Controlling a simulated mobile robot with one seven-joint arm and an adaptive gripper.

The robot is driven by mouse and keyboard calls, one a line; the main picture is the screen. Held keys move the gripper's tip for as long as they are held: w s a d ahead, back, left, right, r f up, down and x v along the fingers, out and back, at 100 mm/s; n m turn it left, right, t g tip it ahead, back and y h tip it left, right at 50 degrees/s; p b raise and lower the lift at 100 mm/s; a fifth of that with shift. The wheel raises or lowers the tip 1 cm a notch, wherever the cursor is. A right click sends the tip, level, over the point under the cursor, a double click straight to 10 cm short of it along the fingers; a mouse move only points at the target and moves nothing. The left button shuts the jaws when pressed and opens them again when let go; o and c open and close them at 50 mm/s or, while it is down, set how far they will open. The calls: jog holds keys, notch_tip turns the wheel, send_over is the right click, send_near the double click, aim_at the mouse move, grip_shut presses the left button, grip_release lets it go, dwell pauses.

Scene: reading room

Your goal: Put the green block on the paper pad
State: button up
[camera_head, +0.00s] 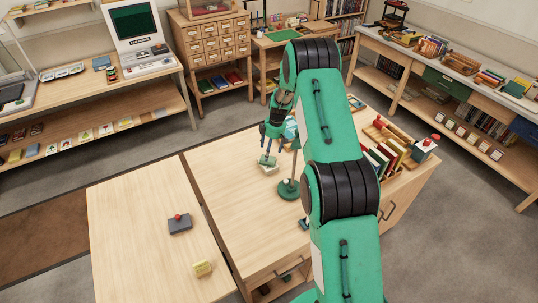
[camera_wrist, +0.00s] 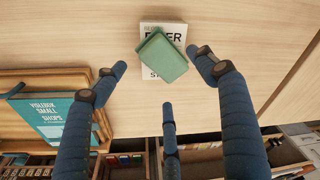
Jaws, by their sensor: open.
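The green block (camera_wrist: 163,56) lies on the white printed paper pad (camera_wrist: 152,28) in the wrist view, turned at an angle to it and covering its middle. The pad's upper and lower ends show around the block. In the head view the green block (camera_head: 267,159) and the pad (camera_head: 270,170) are small, on the wooden table below my gripper (camera_head: 271,151). My gripper (camera_wrist: 162,88) is open, its blue fingers spread apart just beside the block, with no finger seen closed on it. Whether any fingertip touches the block is hard to tell.
A green lamp base (camera_head: 288,189) stands close right of the pad. A teal book (camera_wrist: 55,118) lies in a wooden tray at left in the wrist view. A grey object with a red knob (camera_head: 179,225) and a yellow object (camera_head: 202,269) sit on the left table. Much tabletop is clear.

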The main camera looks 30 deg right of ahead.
notch_tip(320, 180, up, 8)
jog(key=shift+s+d, duration=0.4)
jog(key=shift+r, duration=0.1)
dwell(0.5)
notch_tip(320, 180, up, 19)
jog(key=m, duration=0.2)
send_over(272, 157)
jog(key=s+a, duration=0.6)
jog(key=a, duration=0.3)
jog(key=s+a+r+m+t, duration=0.2)
jog(key=s+a+r, duration=0.65)
jog(key=r, duration=0.35)
jog(key=s+a+r+m+t+h, duration=0.1)
jog(key=s+a+r, duration=0.3)
jog(key=s, duration=0.5)
jog(key=s+a+r+m, duration=0.1)
jog(key=s+a+r, duration=0.3)
jog(key=s, duration=0.5)
jog(key=s+a+m+t, duration=0.1)
jog(key=s+a+m, duration=0.2)
jog(key=s, duration=1.3)
jog(key=shift+s, duration=0.25)
